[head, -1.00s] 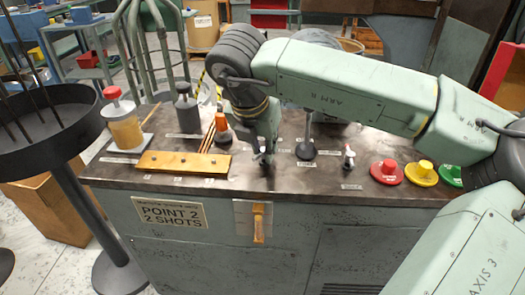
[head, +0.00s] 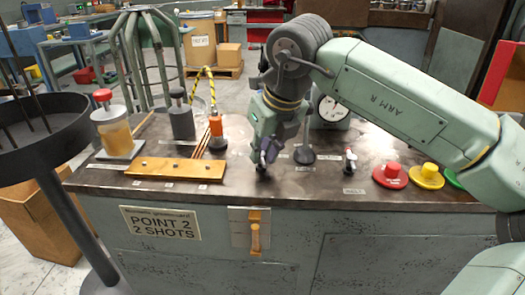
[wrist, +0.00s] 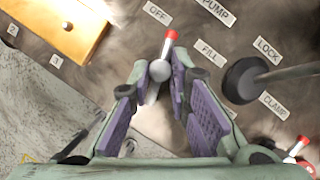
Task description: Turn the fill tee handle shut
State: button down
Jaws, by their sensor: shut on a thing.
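The fill tee handle (wrist: 160,71) shows in the wrist view as a grey ball and bar with a red tip beside the FILL label (wrist: 209,51). Its red end points up in that picture, between the OFF label (wrist: 156,12) and the FILL label. My gripper (wrist: 165,76) is shut on the handle, with its purple-padded fingers on both sides of the ball. In the head view my gripper (head: 265,158) is low over the front part of the bench top and hides most of the handle.
A second red-tipped handle (head: 349,160) stands to the right, near a black-based post (head: 304,154). Red (head: 390,174) and yellow (head: 426,176) knobs lie farther right. A dial (head: 333,110) is behind.

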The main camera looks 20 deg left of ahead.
jog(key=n+g, duration=0.1)
jog(key=n, duration=0.1)
jog(key=n+g+y+p, duration=0.1)
jog(key=n, duration=0.2)
jog(key=shift+w+n, duration=0.15)
jog(key=shift+n, duration=0.15)
dwell(0.4)
jog(key=c, duration=1.4)
grip_release()
jog(key=shift+c, duration=0.2)
jog(key=shift+d, duration=0.1)
jog(key=v, duration=1.2)
